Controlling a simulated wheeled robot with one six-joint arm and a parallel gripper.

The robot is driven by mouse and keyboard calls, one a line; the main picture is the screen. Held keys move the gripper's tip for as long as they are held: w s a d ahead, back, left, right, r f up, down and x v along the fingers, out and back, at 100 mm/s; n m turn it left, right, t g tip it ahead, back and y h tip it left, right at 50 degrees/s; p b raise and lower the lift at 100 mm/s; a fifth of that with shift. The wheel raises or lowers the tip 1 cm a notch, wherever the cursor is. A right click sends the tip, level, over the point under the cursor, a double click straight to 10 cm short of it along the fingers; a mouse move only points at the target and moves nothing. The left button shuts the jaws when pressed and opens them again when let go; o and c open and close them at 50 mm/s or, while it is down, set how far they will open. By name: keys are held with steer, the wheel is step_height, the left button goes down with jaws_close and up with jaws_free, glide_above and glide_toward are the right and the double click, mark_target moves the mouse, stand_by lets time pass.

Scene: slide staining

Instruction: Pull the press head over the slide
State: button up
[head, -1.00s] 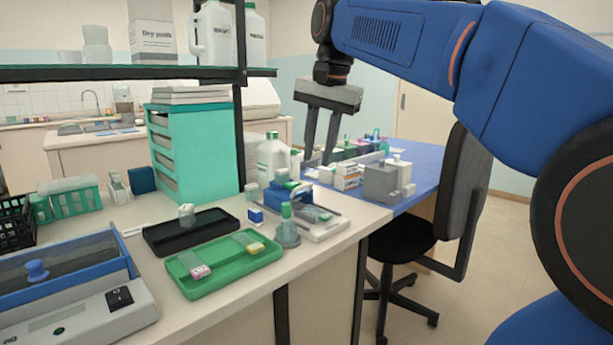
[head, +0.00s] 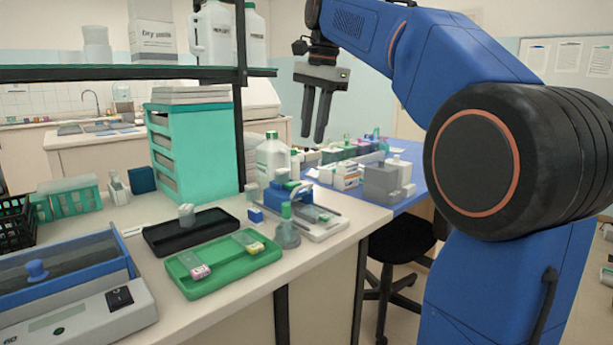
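The blue part sits toward the back left of the plate. A greyish flat piece, perhaps the slide (head: 314,213), lies on the plate just in front and right of the blue part; it is too small to tell clearly. My gripper (head: 313,138) hangs in the air above and behind the press, fingers pointing down. It is empty, with a narrow gap between its fingers, and touches nothing.
A green tray (head: 208,290) with pink- and yellow-labelled slides and a black tray (head: 160,250) lie left of the press. A grey flask (head: 286,236) stands close in front of it. White bottles (head: 272,160) and a teal rack (head: 195,150) stand behind. A shelf post rises at left.

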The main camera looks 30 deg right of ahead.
steer(key=f, duration=0.4)
steer(key=w+f, duration=0.1)
steer(key=f, duration=0.3)
steer(key=w+f, duration=0.1)
steer(key=f, duration=0.3)
steer(key=shift+a+f, duration=0.25)
steer(key=shift+a, duration=0.1)
jaws_close()
stand_by(0.9)
